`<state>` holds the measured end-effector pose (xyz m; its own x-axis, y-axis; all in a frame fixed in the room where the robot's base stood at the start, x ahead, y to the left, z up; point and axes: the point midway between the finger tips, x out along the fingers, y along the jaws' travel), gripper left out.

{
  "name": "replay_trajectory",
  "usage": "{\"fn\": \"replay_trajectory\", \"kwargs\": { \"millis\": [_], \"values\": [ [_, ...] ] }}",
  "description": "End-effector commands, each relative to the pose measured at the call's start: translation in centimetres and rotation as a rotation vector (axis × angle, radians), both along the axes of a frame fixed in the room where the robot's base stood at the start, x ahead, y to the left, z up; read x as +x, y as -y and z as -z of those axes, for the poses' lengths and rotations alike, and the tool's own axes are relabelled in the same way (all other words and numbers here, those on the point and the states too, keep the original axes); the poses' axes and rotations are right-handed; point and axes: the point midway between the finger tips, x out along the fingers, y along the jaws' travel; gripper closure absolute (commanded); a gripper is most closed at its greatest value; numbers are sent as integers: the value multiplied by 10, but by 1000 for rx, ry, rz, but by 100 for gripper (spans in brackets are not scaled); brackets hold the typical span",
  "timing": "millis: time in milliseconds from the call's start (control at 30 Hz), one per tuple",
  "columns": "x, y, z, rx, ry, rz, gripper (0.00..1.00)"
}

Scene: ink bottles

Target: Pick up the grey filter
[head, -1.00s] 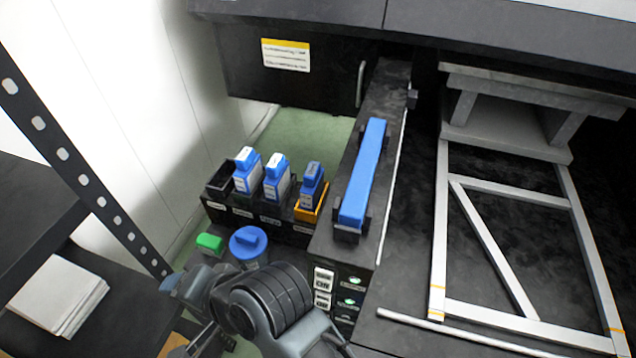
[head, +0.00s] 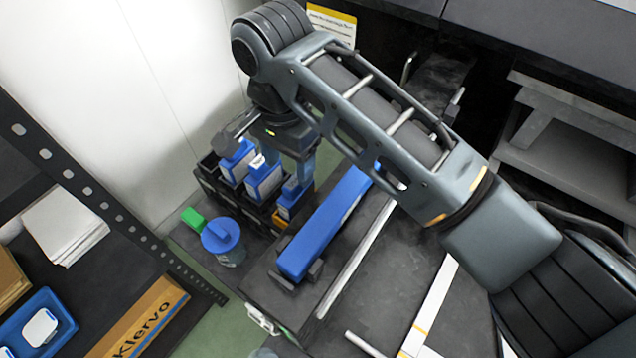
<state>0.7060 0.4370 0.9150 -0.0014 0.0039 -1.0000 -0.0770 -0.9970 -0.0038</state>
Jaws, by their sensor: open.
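I cannot pick out a grey filter for certain in the head view. My gripper (head: 291,160) is over the black rack (head: 205,183), at its back edge near the ink bottles, and it is open. The arm partly covers this area, so its fingertips are not clear, and I cannot tell whether it touches a bottle. Blue-and-white ink bottles stand upright in the rack: a left one (head: 238,165), a middle one (head: 263,181) and a right one (head: 292,199) in an orange slot.
A blue-lidded jar (head: 222,238) and a green-capped item (head: 193,220) stand in front of the rack. A long blue bar (head: 318,235) lies on the black housing to the right. A perforated upright, white papers (head: 62,225) and a blue tray (head: 62,318) are at left.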

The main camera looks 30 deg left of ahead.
Motion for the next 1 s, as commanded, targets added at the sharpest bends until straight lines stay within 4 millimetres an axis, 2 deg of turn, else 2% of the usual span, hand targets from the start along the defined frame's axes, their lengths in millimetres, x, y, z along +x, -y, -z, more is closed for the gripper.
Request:
{"fn": "replay_trajectory", "kwargs": {
  "millis": [333, 600, 933, 1000],
  "values": [
    [1, 3, 32, -7, 0, 3, 38],
    [2, 6, 69, -7, 0, 2, 38],
    [2, 6, 76, -4, 1, 1, 38],
    [2, 6, 76, -4, 1, 1, 45]
  ]
}}
